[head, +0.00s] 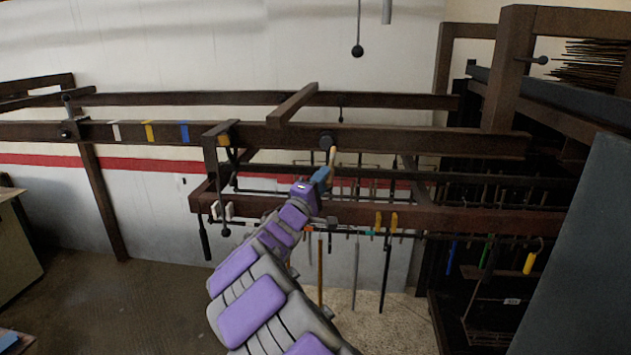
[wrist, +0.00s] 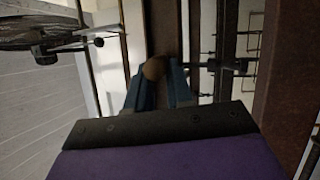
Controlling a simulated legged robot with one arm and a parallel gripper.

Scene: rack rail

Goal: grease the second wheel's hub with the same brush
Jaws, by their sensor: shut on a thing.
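My gripper (head: 322,176) has blue fingers and is shut on the brush (head: 332,156), whose light wooden part sticks up above the fingers. In the wrist view the fingers (wrist: 161,80) close around the brush's rounded brown end (wrist: 154,68). A dark round wheel or hub (head: 326,142) sits on the brown rail just above and left of the brush tip in the head view; I cannot tell whether they touch. The bristles and any grease cannot be made out. Another dark fitting (head: 66,131) sits at the rail's left end.
The long brown rail (head: 420,140) runs across, with a lower beam (head: 450,219) in front carrying hanging tools. White, yellow and blue marks (head: 150,131) are on the rail's left part. A dark ball (head: 357,51) hangs above. A grey panel (head: 580,260) stands at right.

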